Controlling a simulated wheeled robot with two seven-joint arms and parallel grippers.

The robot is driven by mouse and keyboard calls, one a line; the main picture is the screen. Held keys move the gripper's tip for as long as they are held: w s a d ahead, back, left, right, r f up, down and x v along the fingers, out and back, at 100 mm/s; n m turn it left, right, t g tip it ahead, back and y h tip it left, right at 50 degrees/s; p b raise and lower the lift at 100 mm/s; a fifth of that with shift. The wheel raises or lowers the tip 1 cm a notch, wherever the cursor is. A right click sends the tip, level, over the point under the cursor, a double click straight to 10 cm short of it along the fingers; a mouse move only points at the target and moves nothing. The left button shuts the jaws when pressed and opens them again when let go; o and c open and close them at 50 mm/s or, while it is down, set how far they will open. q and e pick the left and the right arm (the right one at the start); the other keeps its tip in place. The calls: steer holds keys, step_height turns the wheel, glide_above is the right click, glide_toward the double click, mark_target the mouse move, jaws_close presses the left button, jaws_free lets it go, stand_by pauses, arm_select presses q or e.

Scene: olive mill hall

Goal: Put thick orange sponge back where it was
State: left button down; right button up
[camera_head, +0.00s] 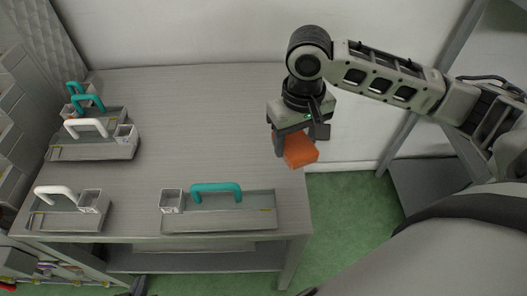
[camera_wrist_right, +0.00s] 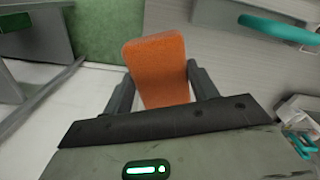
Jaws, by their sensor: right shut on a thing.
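The thick orange sponge (camera_head: 301,151) is held in my right gripper (camera_head: 295,143), near the right edge of the table (camera_head: 225,120). In the right wrist view the sponge (camera_wrist_right: 157,68) sits between the two dark fingers of the right gripper (camera_wrist_right: 160,85), which is shut on it. The sponge's far end sticks out past the fingers, clear of the tabletop. A small dark part at the bottom edge of the head view looks like my left gripper (camera_head: 138,286); its jaws cannot be made out.
A tray with a teal handle (camera_head: 222,217) lies at the table's front right. A tray with a white handle (camera_head: 68,219) is at front left, and more handled trays (camera_head: 95,147) stand at back left. The table's middle is clear. A grey shelf (camera_head: 425,185) stands to the right.

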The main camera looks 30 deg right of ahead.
glide_above(263, 161)
steer(key=f, duration=0.6)
steer(key=shift+s+d+f+b, duration=0.15)
steer(key=shift+s+d+b, duration=0.15)
steer(key=shift+s, duration=0.1)
steer(key=shift+w+a+f, duration=0.25)
steer(key=shift+w+f, duration=0.1)
steer(key=shift+f, duration=0.15)
step_height(263, 161, down, 2)
steer(key=shift+f, duration=0.55)
arm_select(q)
steer(key=shift+w+f, duration=0.1)
steer(key=shift+w, duration=0.15)
arm_select(e)
steer(key=shift+f, duration=0.1)
steer(key=o, duration=0.9)
steer(key=shift+o, duration=0.2)
